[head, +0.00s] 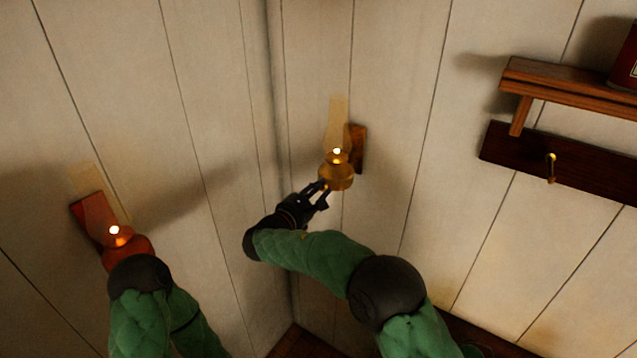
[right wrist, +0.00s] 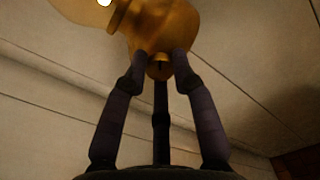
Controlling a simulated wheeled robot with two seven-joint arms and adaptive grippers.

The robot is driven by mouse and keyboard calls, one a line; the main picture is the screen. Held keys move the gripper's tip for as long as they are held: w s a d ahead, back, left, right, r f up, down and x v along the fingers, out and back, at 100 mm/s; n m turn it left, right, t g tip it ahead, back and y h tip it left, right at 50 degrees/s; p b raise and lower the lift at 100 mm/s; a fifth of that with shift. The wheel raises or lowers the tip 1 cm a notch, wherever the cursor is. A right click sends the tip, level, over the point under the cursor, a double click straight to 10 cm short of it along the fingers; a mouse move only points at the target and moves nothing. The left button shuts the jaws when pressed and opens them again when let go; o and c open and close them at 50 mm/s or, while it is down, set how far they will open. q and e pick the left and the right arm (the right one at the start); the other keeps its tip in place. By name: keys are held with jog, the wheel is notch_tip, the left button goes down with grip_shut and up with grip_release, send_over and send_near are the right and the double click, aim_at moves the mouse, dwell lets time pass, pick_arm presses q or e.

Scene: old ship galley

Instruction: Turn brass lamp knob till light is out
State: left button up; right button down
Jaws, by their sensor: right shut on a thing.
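A brass lamp (head: 336,178) with a glass chimney (head: 337,118) hangs on the wall just right of the corner. A bright flame point shows at its burner, so it is lit. In the right wrist view the brass lamp body (right wrist: 165,28) fills the top, with its small round brass knob (right wrist: 159,69) below. My right gripper (head: 322,190) reaches up to the lamp's underside; in the right wrist view its fingertips (right wrist: 160,64) are shut on the knob, one on each side. My left arm is low on the left; its gripper is not visible.
A second, reddish lamp (head: 135,243), also lit, hangs on the left wall, just above my left arm's dark joint. A wooden shelf (head: 565,82) and a dark board with a brass hook (head: 551,168) are at the right. The wall between lamp and shelf is clear.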

jog(key=n+p, duration=0.5)
jog(key=n, duration=0.1)
jog(key=n+p, duration=0.2)
jog(key=n, duration=0.2)
jog(key=shift+f+p, duration=0.2)
jog(key=shift+p, duration=0.1)
jog(key=shift+n, duration=0.5)
jog(key=shift+s+f, duration=0.1)
jog(key=shift+f, duration=0.05)
jog(key=c, duration=1)
grip_release()
jog(key=shift+r, duration=0.2)
jog(key=v, duration=1.2)
